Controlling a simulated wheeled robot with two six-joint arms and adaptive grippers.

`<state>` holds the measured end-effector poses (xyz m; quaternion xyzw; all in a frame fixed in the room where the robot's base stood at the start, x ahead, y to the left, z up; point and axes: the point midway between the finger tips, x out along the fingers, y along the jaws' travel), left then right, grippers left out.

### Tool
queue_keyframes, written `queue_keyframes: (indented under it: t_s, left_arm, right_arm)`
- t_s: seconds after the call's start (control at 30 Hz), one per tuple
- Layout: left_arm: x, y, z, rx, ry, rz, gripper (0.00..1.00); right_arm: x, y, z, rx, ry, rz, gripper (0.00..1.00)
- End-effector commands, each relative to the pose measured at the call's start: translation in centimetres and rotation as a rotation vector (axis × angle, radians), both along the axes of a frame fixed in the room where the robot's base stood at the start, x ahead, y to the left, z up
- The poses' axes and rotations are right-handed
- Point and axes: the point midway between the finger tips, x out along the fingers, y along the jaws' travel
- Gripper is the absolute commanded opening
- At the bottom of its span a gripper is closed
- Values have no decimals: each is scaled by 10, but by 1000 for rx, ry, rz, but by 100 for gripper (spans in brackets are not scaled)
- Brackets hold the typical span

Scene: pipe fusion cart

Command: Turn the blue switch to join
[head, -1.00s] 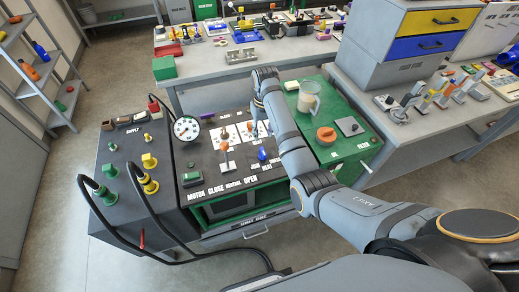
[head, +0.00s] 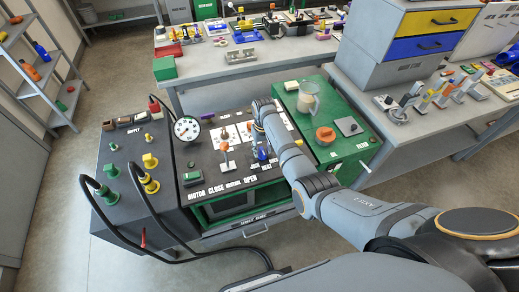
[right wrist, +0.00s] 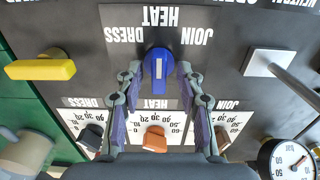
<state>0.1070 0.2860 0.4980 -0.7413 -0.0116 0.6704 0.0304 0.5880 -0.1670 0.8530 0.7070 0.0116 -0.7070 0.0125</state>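The blue switch (right wrist: 158,66) is on the dark panel of the cart. Its white mark lines up with HEAT, between the labels DRESS and JOIN, which appear upside down in the right wrist view. My right gripper (right wrist: 158,80) is open, with one finger on each side of the blue switch and small gaps showing. In the head view my right gripper (head: 260,146) is over the panel and partly hides the switch. I cannot tell how deep the fingertips reach. My left gripper is not in view.
A yellow handle (right wrist: 40,70) and a lever with a pale square base (right wrist: 262,62) flank the switch. An orange knob (right wrist: 155,138) and dark knobs sit on white dials nearby. A round gauge (head: 186,129) stands at the panel's back left; black hoses (head: 150,205) loop in front.

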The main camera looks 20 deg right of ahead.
Motion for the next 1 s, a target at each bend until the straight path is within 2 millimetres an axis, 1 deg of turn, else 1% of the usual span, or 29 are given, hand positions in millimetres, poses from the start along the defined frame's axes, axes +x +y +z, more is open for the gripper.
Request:
queue_keyframes:
  t_s: [0.07, 0.17, 0.3, 0.37, 0.73, 0.87, 1.0]
  left_arm:
    - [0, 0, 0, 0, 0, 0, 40]
    - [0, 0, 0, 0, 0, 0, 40]
    - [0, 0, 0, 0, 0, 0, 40]
    - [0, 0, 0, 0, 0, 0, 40]
    - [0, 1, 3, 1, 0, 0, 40]
    - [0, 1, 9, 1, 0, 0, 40]
    - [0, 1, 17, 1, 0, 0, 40]
  right_arm:
    - [0, 0, 0, 0, 0, 0, 38]
    - [0, 0, 0, 0, 0, 0, 26]
    - [0, 0, 1, 0, 0, 0, 6]
    - [0, 0, 1, 0, 0, 0, 0]
    - [0, 1, 2, 1, 0, -26, 0]
    - [0, 1, 3, 1, 0, -80, 0]
    - [1, 1, 4, 2, 0, -176, 0]
